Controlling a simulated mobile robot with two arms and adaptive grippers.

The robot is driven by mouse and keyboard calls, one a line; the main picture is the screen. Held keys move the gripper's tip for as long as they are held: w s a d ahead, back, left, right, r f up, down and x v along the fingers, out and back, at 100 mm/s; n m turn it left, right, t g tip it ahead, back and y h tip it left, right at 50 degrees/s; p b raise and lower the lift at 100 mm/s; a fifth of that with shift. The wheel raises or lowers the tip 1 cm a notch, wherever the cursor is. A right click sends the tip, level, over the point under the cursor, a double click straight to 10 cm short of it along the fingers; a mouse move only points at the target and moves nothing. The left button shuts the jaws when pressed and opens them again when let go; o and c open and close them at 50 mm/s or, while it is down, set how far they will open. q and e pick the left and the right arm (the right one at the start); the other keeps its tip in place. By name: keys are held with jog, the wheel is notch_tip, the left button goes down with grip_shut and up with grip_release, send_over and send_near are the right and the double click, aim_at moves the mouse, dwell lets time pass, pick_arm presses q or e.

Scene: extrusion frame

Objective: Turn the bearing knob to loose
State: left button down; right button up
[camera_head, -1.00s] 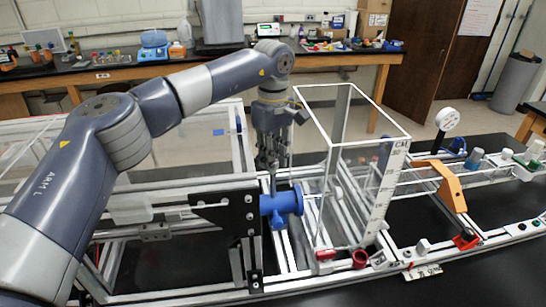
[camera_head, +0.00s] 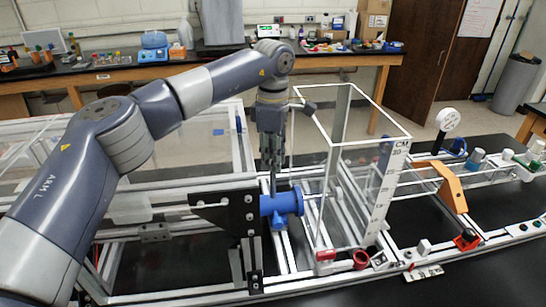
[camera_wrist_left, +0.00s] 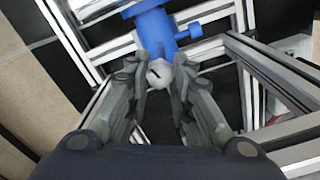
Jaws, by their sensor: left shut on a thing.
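The blue bearing (camera_head: 282,207) sits on a black bracket on the aluminium frame, left of the clear tank in the head view. In the left wrist view the blue bearing (camera_wrist_left: 155,30) is at the top middle. The small pale round bearing knob (camera_wrist_left: 158,74) has a dark mark on its face and sits just below the blue body. My left gripper (camera_head: 273,187) points straight down onto the top of the bearing. In the wrist view the fingers of my left gripper (camera_wrist_left: 156,80) are closed in on the knob from both sides. In the head view the fingers hide the knob.
The clear open-topped tank (camera_head: 376,142) with a centimetre scale stands close right of the gripper. A black bracket plate (camera_head: 228,208) is on the left. An orange arch (camera_head: 450,188), a white dial (camera_head: 447,118) and a red knob (camera_head: 466,239) are farther right.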

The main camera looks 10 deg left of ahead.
dwell(0.3)
pick_arm(q)
jog(key=c, duration=1.4)
grip_release()
jog(key=shift+o, duration=0.2)
notch_tip(320, 180, up, 12)
